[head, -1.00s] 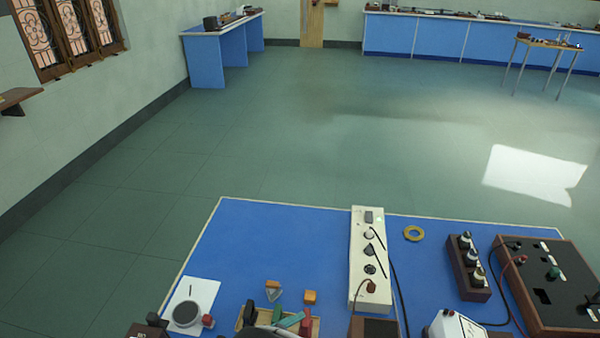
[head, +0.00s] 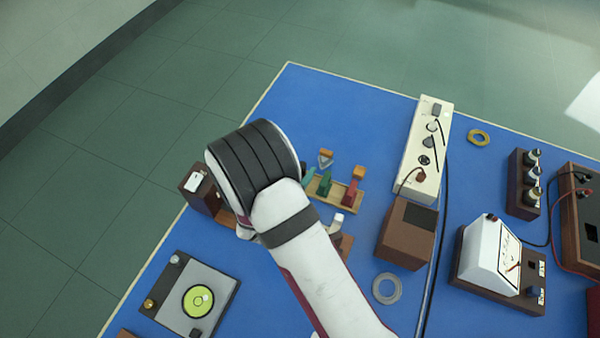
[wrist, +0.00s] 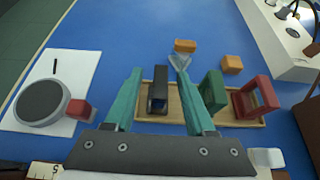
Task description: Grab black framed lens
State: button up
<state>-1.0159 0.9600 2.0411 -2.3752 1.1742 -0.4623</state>
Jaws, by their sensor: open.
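The black framed lens (wrist: 158,91) stands upright in a shallow wooden tray (wrist: 232,122) in the wrist view. My gripper (wrist: 159,70) is open, with its teal fingers spread to the left and right of the black frame and a gap on each side. A green framed piece (wrist: 213,92) and a red framed piece (wrist: 255,97) stand in the same tray to the right. In the head view my arm hides the black framed lens and most of my gripper; the green piece (head: 325,184) and red piece (head: 350,192) show beside it.
A white sheet with a round grey dial (wrist: 42,101) lies left of the tray. A glass prism (wrist: 179,62) and orange blocks (wrist: 231,64) lie beyond it. A white instrument box (head: 422,150) and a brown box (head: 407,232) stand to the right.

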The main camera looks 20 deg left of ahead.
jog(key=shift+w+f, duration=0.1)
jog(key=shift+w, duration=0.05)
grip_shut()
dwell(0.4)
